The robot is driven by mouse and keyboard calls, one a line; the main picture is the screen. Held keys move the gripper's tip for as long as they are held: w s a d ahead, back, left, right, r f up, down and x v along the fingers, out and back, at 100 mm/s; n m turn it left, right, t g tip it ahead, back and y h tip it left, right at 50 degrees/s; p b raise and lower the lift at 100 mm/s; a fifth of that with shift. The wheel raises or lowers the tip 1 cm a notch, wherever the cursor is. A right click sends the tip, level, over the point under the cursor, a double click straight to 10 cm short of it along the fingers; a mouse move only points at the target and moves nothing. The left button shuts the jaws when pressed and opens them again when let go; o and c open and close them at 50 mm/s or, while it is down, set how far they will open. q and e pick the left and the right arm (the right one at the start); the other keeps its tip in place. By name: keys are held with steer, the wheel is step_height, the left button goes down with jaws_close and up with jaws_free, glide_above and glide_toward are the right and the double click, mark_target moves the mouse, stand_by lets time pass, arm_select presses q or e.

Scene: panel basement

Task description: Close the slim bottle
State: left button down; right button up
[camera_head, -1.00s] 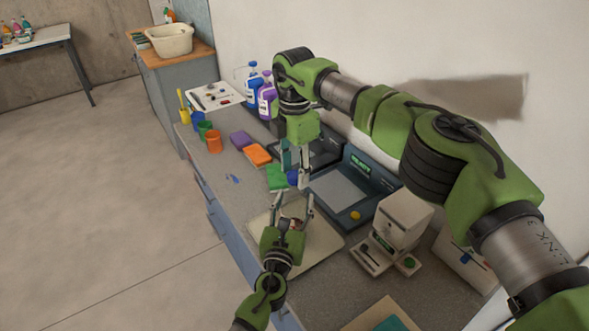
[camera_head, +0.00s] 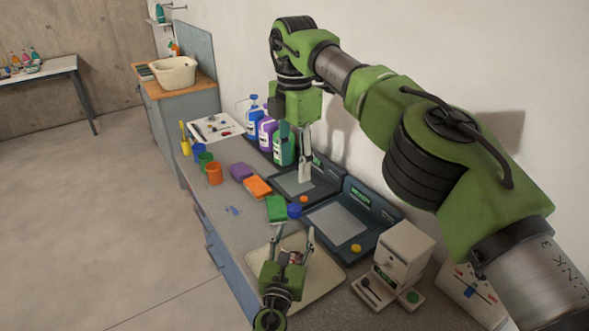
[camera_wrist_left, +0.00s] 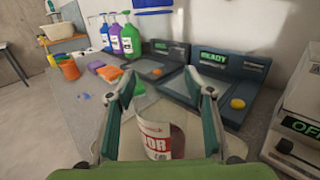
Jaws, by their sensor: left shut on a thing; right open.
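My left gripper (camera_head: 291,240) is low over the pale tray and shut on a bottle (camera_head: 293,256) with a red and white label. My right gripper (camera_head: 304,172) is open and empty, above the far dark station, apart from the held bottle. A small round blue thing (camera_head: 294,210), possibly a cap, lies beside the green sponge; its kind is unclear.
The pale tray (camera_head: 320,285) lies under my left gripper. Two dark stations (camera_head: 352,222) stand along the wall, with a white machine (camera_head: 403,253) nearer. Cups, sponges (camera_head: 258,187) and several large bottles (camera_head: 267,133) stand farther back. The counter's left strip is mostly free.

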arm_select(q)
steer(key=c, duration=0.9)
jaws_free()
steer(key=s, duration=0.4)
steer(key=s+a, duration=0.1)
steer(key=s, duration=0.2)
steer(key=s+a, duration=0.1)
steer(key=s, duration=0.3)
steer(key=shift+s+a, duration=0.2)
steer(key=shift+s, duration=0.15)
